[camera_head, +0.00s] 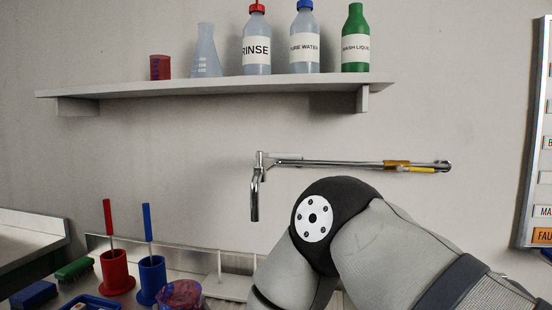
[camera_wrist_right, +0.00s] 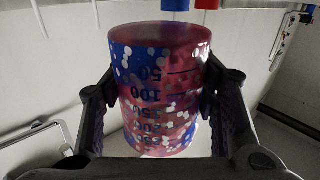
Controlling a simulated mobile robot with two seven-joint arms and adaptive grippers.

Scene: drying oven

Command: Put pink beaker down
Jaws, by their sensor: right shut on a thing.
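The pink beaker (camera_wrist_right: 160,85) fills the middle of the right wrist view, translucent pink with dark volume marks and a blue and white speckled pattern. My right gripper (camera_wrist_right: 162,97) is shut on it, one black finger on each side. In the head view a pink beaker (camera_head: 182,294) shows at the bottom edge, right of the blue holder, with its lower part cut off. My right arm covers the area to its right, and the gripper itself is not visible there. What lies under the beaker cannot be seen. My left gripper is in neither view.
A red holder (camera_head: 116,272) and a blue holder (camera_head: 151,278), each with a brush, stand left of the beaker. A white rack (camera_head: 232,286) is behind it. A wall faucet (camera_head: 255,195) hangs above. A shelf (camera_head: 215,88) carries bottles, a flask and a red beaker.

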